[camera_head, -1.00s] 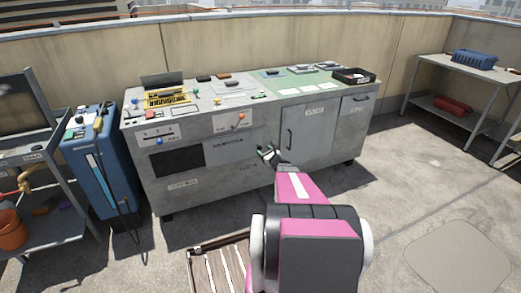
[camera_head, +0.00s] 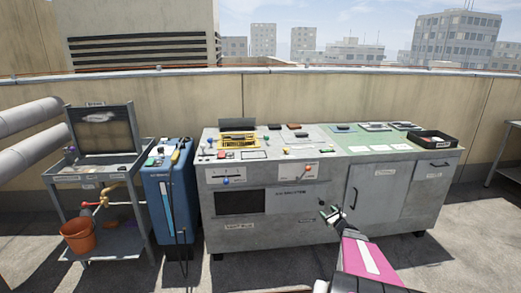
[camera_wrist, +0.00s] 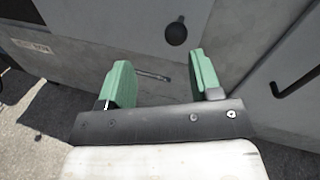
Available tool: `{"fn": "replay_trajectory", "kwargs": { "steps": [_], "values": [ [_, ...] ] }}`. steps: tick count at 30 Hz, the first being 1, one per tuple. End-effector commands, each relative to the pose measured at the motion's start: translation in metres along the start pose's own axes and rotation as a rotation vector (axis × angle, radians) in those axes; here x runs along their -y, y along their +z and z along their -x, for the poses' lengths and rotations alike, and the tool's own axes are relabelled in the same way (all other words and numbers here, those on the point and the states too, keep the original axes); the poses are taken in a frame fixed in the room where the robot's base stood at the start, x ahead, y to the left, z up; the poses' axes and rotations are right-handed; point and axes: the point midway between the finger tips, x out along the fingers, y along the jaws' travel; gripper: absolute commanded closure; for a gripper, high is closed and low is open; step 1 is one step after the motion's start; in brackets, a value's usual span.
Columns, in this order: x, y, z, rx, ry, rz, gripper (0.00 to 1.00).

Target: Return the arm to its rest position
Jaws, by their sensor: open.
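My gripper (camera_head: 331,213) is in front of the grey cabinet bench (camera_head: 284,233), near the middle of its front face. In the wrist view my gripper (camera_wrist: 160,84) shows two green fingers spread apart with nothing between them. A dark round knob (camera_wrist: 176,33) on the cabinet front lies beyond the fingers. My pink and white arm reaches up from the bottom right of the head view. I cannot tell the exact gap between the fingertips and the cabinet.
A blue unit (camera_head: 171,205) stands left of the bench, beside a metal stand (camera_head: 140,235) with an orange bucket (camera_head: 78,236). A black tray (camera_head: 433,139) sits on the bench's right end. A dark door handle (camera_wrist: 298,73) is at the right. Concrete floor at right is open.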

Motion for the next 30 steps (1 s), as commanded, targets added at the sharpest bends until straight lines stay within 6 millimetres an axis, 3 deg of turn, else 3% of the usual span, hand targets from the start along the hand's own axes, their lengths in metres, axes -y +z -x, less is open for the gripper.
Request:
{"fn": "replay_trajectory", "kwargs": {
  "steps": [10,18,24,30],
  "values": [
    [-0.133,0.07,-0.002,-0.031,0.478,0.51,0.42],
    [-0.228,0.105,0.035,-0.022,0.932,0.986,0.42],
    [-0.27,0.122,0.078,-0.008,1.269,1.324,0.42],
    [-0.287,0.14,0.124,-0.001,1.604,1.641,0.42]
  ]
}}
